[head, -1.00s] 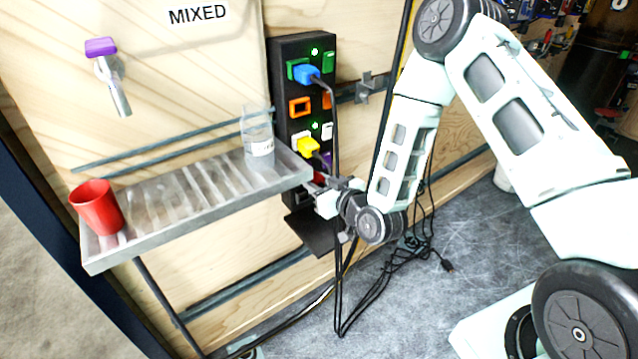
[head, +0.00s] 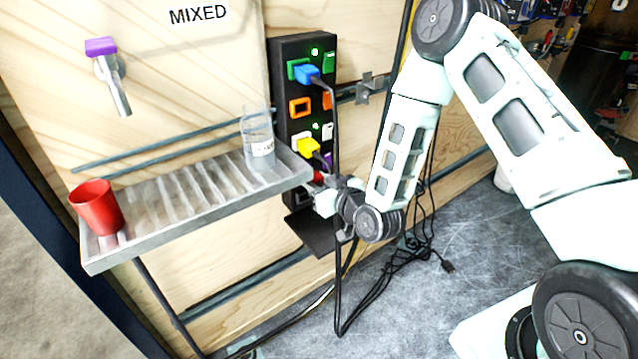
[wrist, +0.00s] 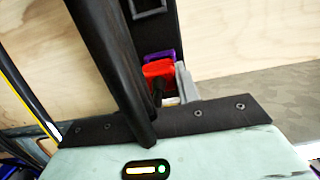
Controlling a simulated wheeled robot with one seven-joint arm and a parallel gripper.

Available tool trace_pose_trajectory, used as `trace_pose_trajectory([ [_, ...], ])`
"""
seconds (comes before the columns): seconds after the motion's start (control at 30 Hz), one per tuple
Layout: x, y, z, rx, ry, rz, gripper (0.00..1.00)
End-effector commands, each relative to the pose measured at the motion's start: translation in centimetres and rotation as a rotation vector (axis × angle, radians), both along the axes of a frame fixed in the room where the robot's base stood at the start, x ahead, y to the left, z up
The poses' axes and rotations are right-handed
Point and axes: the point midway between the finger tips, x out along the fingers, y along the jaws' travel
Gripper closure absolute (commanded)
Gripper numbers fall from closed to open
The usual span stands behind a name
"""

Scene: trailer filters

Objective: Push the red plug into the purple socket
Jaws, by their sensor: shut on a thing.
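The red plug (head: 319,177) is held at my gripper (head: 328,192), low beside the black power strip (head: 292,80). In the wrist view the red plug (wrist: 158,69) lies directly in front of the purple socket (wrist: 160,56), with only the socket's upper edge showing behind it. In the head view a sliver of the purple socket (head: 328,160) shows right of the yellow plug. My gripper is shut on the red plug; a grey finger (wrist: 182,84) shows at its right side. Whether the prongs are in the socket cannot be seen.
A blue plug (head: 306,74) and a yellow plug (head: 308,147) sit in the strip. The metal shelf (head: 160,238) with a red cup (head: 97,207) and clear bottle (head: 258,135) is at the left.

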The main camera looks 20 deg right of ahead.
Motion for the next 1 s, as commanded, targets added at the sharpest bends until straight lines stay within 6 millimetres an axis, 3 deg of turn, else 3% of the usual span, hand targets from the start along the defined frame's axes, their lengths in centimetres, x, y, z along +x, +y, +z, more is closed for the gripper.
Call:
trace_pose_trajectory([
  [0.63, 1.5, 0.4, 0.0, 0.000, -0.001, 0.000, 0.98],
  [0.67, 1.5, 0.4, 0.0, 0.001, 0.000, 0.000, 0.59],
  [0.73, 1.5, 0.4, 0.0, 0.001, 0.000, 0.000, 0.42],
  [1.0, 1.4, 0.4, 0.0, 0.000, 0.001, 0.000, 0.42],
])
